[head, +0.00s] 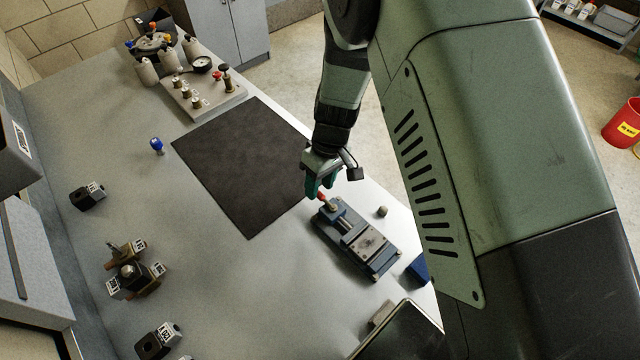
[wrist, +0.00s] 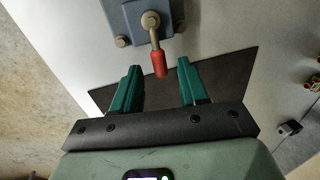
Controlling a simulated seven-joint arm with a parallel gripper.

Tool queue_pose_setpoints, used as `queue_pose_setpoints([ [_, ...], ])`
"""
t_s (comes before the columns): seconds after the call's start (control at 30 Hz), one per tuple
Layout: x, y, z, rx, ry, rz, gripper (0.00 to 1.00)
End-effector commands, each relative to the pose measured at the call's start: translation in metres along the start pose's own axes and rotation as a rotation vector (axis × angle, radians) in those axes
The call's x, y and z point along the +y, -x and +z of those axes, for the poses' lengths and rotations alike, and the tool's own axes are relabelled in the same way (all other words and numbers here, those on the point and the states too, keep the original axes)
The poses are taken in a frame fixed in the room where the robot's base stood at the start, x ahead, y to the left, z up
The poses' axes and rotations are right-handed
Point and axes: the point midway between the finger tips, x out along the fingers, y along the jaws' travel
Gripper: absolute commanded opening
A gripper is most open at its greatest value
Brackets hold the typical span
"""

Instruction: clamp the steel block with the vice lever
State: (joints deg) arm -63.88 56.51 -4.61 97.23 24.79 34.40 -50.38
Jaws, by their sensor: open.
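The blue vice (head: 336,212) stands on the grey bench, right of the dark mat. Its lever has a red grip (head: 321,196); in the wrist view the red grip (wrist: 160,64) hangs from a metal arm on the blue vice body (wrist: 128,20). A light grey steel piece (head: 371,243), seemingly the block, sits on the vice; whether the jaws touch it I cannot tell. My gripper (wrist: 160,68) is open and empty. Its green fingertips appear either side of the red grip's end, with gaps on both sides; the depth between them is unclear. In the head view my gripper (head: 317,188) is right at the lever end.
The dark mat (head: 240,165) lies flat and empty. A small grey cylinder (head: 382,211) stands right of the vice. A valve panel (head: 205,92) is at the back, a blue-topped item (head: 157,145) left of the mat. Several labelled dark blocks stand on the left.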

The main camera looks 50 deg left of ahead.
Motion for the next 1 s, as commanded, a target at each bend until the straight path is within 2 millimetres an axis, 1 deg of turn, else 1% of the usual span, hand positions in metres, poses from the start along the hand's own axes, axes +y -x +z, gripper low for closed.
queue_pose_setpoints([
  [0.03,0.0003,-0.0046,0.0001,0.000,0.001,0.001,0.43],
  [0.13,0.0004,-0.0094,0.0002,0.000,0.000,0.001,0.43],
  [0.4,0.0003,-0.0103,0.0000,0.001,0.000,0.001,0.43],
  [0.47,0.0003,-0.0103,0.0000,0.001,0.000,0.001,0.36],
  [0.6,0.0003,-0.0102,0.0000,0.001,0.000,0.001,0.14],
  [0.7,0.0003,-0.0101,0.0000,0.001,0.000,0.001,0.00],
  [1.0,0.0012,-0.0098,0.0002,0.004,-0.017,0.000,0.00],
])
